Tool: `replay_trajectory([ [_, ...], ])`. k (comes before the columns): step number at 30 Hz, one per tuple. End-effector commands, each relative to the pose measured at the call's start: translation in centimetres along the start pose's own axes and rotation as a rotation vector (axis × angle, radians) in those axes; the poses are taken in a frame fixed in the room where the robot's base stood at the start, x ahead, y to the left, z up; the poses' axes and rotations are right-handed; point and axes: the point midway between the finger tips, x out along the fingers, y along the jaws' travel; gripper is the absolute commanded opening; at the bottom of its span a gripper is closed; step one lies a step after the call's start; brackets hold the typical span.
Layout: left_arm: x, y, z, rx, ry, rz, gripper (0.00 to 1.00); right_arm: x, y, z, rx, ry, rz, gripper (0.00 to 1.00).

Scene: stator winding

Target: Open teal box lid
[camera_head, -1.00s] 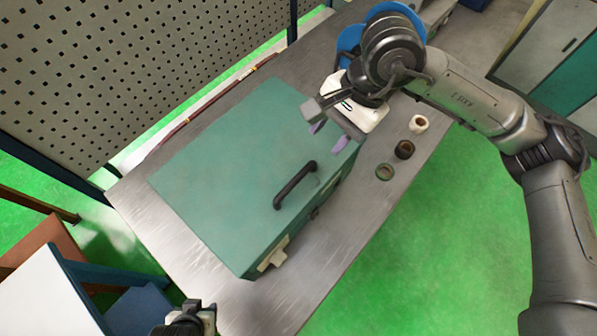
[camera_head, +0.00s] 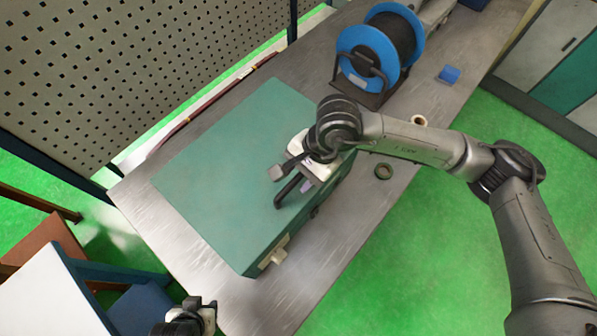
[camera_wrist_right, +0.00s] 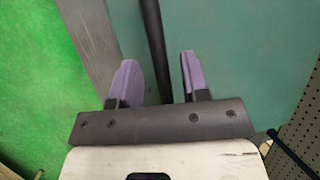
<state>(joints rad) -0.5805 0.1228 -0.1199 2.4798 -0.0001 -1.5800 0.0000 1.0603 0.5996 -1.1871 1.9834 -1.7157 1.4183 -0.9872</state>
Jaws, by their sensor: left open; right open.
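The teal box (camera_head: 215,180) lies closed on the metal workbench, with its flat lid on top. Its black handle (camera_head: 286,195) is on the lid near the front edge, partly hidden by my right gripper. My right gripper (camera_head: 305,185) is open above the handle. In the right wrist view, its purple fingertips (camera_wrist_right: 160,80) stand apart with the dark handle bar (camera_wrist_right: 154,45) running between them in the picture. I cannot tell whether they touch it. A light latch (camera_head: 273,255) shows on the box's front side. My left gripper (camera_head: 205,308) is open at the bottom edge, apart from the box.
A blue wire spool (camera_head: 370,48) stands behind the box on the workbench (camera_head: 180,240). A perforated panel (camera_head: 130,70) rises behind the bench.

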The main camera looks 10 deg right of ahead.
Motion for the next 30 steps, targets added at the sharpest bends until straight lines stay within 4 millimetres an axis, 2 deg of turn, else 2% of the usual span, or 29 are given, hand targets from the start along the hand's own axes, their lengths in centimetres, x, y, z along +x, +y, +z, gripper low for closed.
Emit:
replay_trajectory([
  [12,-0.03,-0.10,0.01,0.004,0.000,-0.003,0.43,0.44,-0.01,0.01,-0.001,0.000,-0.001,0.41],
  [25,-0.05,0.28,-0.09,-0.009,0.002,0.007,0.43,0.40,-0.01,0.02,-0.001,0.000,-0.001,0.00],
  [30,-0.05,0.27,-0.09,-0.009,0.002,0.007,0.43,0.40,-0.01,0.02,-0.001,0.000,-0.001,0.00],
])
